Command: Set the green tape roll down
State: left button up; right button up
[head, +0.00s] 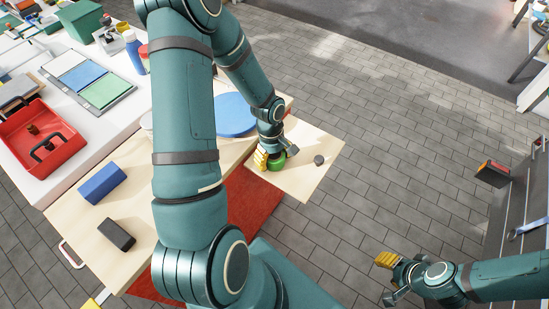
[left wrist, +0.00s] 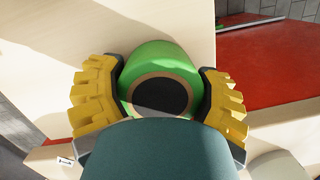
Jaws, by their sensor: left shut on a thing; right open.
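The green tape roll (left wrist: 160,62) sits between the yellow fingers of my left gripper (left wrist: 160,105) in the left wrist view. The gripper is shut on it, one finger on each side, and its dark centre faces the camera. In the head view, my left gripper (head: 268,158) holds the green tape roll (head: 277,161) over the pale wooden bench top (head: 312,176), near its right end. Whether the roll touches the wood cannot be told. My right gripper (head: 387,270) is open and empty above the paved floor, at the lower right of the head view.
A dark round piece (head: 319,160) lies just right of the roll. A blue disc (head: 233,115) lies behind my left arm. A blue block (head: 102,183) and a black block (head: 117,234) lie on the left part of the wood.

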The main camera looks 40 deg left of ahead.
pick_arm(q)
jog(key=o, duration=1.2)
jog(key=shift+f, duration=0.1)
jog(key=shift+c, duration=0.2)
jog(key=shift+r, duration=0.25)
jog(key=r+p, duration=0.1)
jog(key=r, duration=0.3)
jog(key=a+r+p, duration=0.1)
jog(key=r, duration=0.2)
jog(key=r+p, duration=0.1)
jog(key=r, duration=0.3)
jog(key=shift+w+a+r, duration=0.25)
jog(key=shift+a+r, duration=0.1)
